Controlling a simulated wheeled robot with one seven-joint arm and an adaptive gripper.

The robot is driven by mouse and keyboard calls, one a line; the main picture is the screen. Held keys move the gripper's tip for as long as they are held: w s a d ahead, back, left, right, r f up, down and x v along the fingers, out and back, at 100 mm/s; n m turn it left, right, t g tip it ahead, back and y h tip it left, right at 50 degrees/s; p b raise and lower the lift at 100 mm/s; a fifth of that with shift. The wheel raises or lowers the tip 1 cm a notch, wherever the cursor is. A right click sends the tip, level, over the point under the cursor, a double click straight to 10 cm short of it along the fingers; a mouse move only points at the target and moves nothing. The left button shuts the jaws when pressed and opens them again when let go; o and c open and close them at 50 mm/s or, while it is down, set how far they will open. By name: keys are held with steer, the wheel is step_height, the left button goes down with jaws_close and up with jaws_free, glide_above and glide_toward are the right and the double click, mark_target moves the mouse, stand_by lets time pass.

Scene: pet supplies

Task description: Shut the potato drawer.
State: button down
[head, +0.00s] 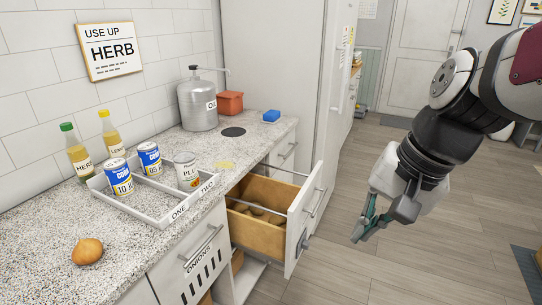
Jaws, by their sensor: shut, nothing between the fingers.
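The open drawer (301,217) is pulled out from the counter front, with a white front panel and a wooden inside. Several brown potatoes (258,211) lie in it, partly hidden by its front and a bar. My gripper (361,238) is shut and empty. It hangs over the floor to the right of the drawer front, apart from it, with its fingers pointing down.
A drawer labelled onions (190,262) is below left.

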steer(key=w+d+f+m+t+y+b, duration=0.1)
steer(key=w+d+f+m+y+b, duration=0.2)
steer(key=w+f+m, duration=0.45)
steer(key=w+d+f+m+b, duration=0.3)
steer(key=w+f+m+b, duration=0.15)
steer(key=w+f, duration=0.6)
steer(key=w+d+f+m+t+y+b, duration=0.1)
steer(key=w+d+f+m+y+b, duration=0.15)
steer(key=w+f+m+b, duration=0.6)
steer(key=n, duration=0.3)
glide_toward(298, 239)
steer(key=shift+d+f+x, duration=0.15)
steer(key=shift+d+x, duration=0.05)
steer(key=shift+x, duration=1.2)
steer(key=shift+d+f+x, duration=0.15)
steer(key=shift+x, duration=1.25)
steer(key=shift+a, duration=0.1)
steer(key=shift+w+a, duration=0.15)
steer(key=shift+a, duration=0.15)
steer(key=w+a+p, duration=0.2)
steer(key=w+a, duration=0.3)
steer(key=a, duration=0.5)
steer(key=w+a+p, duration=0.2)
steer(key=w+a, duration=0.4)
steer(key=a, duration=0.4)
steer(key=shift+w, duration=0.3)
steer(key=shift+a, duration=0.1)
